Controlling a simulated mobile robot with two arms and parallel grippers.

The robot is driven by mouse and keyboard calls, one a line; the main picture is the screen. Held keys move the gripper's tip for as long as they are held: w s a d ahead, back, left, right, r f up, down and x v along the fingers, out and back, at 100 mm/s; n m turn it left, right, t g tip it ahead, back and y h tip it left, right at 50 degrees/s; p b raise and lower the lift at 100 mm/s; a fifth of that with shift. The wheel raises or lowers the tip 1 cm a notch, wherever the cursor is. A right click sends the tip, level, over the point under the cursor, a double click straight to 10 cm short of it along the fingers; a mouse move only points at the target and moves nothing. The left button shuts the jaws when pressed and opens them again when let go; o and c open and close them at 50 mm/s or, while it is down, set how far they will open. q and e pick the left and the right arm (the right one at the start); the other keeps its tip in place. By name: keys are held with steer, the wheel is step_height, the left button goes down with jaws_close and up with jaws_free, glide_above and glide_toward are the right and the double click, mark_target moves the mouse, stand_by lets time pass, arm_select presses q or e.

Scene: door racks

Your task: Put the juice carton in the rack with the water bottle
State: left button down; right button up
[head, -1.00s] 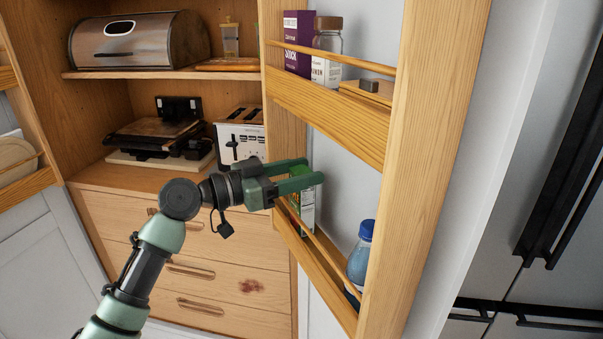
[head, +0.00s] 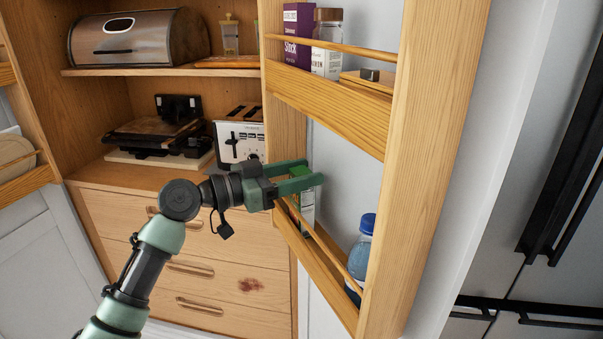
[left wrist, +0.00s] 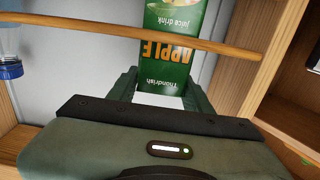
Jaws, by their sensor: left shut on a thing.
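The green juice carton (head: 308,208) stands upright at the left end of the lower door rack (head: 318,262), behind its rail, with its upper part largely hidden by my gripper. My left gripper (head: 313,172) is shut on it, one finger on each side. In the left wrist view the carton (left wrist: 168,52) sits between the fingers (left wrist: 167,92), its print upside down, with the rail crossing in front. The water bottle (head: 361,255) with a blue cap stands at the right end of the same rack; its cap shows in the left wrist view (left wrist: 10,71). My right gripper is out of view.
The upper door rack (head: 330,108) holds a purple box (head: 297,35), a jar (head: 327,45) and a wooden box (head: 368,84). A toaster (head: 239,138) stands on the counter behind my gripper. A gap lies between carton and bottle.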

arm_select(q)
steer(key=shift+f, duration=0.15)
steer(key=c, duration=0.6)
jaws_free()
steer(key=shift+o, duration=0.2)
